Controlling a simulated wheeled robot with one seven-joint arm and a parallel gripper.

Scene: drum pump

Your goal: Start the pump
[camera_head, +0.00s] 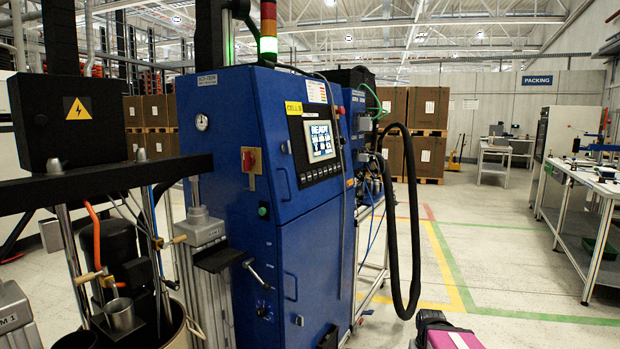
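The drum pump stands at the left, with a black crossbeam (100,182) on silver posts above an open drum (165,335). A black control box (68,120) with a yellow electric warning sign sits on the beam. My gripper cannot be made out; a black and magenta part, perhaps of my arm, shows at the bottom edge.
A black hose (415,230) loops down at the cabinet's right. A signal tower (268,30) shows green at its base. Open floor (500,270) with yellow and green lines lies to the right, before a workbench (590,185). Stacked boxes (427,108) stand behind.

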